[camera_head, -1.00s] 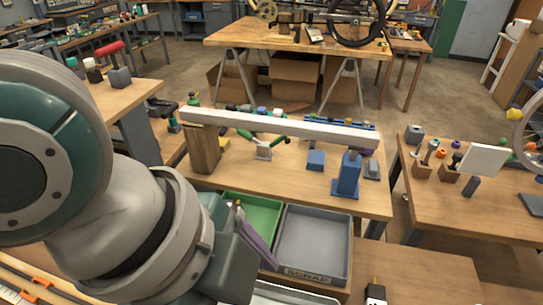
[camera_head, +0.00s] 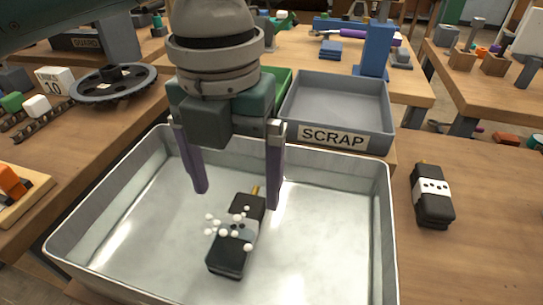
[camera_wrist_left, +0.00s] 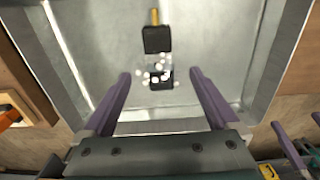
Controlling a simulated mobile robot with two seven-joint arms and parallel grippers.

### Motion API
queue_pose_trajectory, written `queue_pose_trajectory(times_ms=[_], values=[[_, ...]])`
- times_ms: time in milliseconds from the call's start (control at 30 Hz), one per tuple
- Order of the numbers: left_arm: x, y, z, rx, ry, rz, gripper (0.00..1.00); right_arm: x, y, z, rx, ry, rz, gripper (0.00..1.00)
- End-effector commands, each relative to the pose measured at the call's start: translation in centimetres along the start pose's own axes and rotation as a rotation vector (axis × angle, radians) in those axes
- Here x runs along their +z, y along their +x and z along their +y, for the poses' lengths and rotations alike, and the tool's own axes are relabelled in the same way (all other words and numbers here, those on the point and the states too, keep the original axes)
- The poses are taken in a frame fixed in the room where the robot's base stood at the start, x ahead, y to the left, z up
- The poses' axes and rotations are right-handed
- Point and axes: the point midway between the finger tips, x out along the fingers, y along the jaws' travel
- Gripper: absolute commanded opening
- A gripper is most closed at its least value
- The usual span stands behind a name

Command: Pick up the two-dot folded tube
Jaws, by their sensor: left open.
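A black folded tube (camera_head: 222,255) with a gold tip lies in the wide metal tray (camera_head: 100,195). White beads cover its pale label, so I cannot count its dots. My left gripper (camera_head: 237,198) is open above the tray, its purple fingers pointing down near the tube's tip end. The tube (camera_wrist_left: 157,40) also shows in the left wrist view, ahead of and between the open fingers, with no contact visible. A second black folded tube (camera_head: 432,210) with a dotted white label lies on the table to the right. Purple strips (camera_wrist_left: 290,145) in the wrist view look like my right gripper's fingers.
The grey SCRAP bin (camera_head: 385,110) and a green bin (camera_head: 278,85) stand behind the tray. A toothed ring (camera_head: 113,85), a chain (camera_head: 40,118) and small blocks lie on the left table. The tray's raised walls surround the tube. The table at right has free room.

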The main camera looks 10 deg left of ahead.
Motion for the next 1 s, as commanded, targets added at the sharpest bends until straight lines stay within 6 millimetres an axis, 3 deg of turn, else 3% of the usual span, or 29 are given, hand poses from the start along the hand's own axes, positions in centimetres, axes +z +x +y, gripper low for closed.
queue_pose_trajectory(times_ms=[600,900,1000], values=[[-0.5,8.8,0.2,0.001,-0.001,0.001,0.94,0.7,2.2,-0.1,0.000,0.000,0.002,1.00],[-0.5,9.3,0.2,0.000,-0.001,-0.001,0.94,0.7,2.3,-0.1,0.000,0.000,0.002,1.00],[-0.5,9.3,0.2,0.000,-0.001,-0.001,0.85,0.7,2.3,-0.1,0.000,0.000,0.002,1.00]])
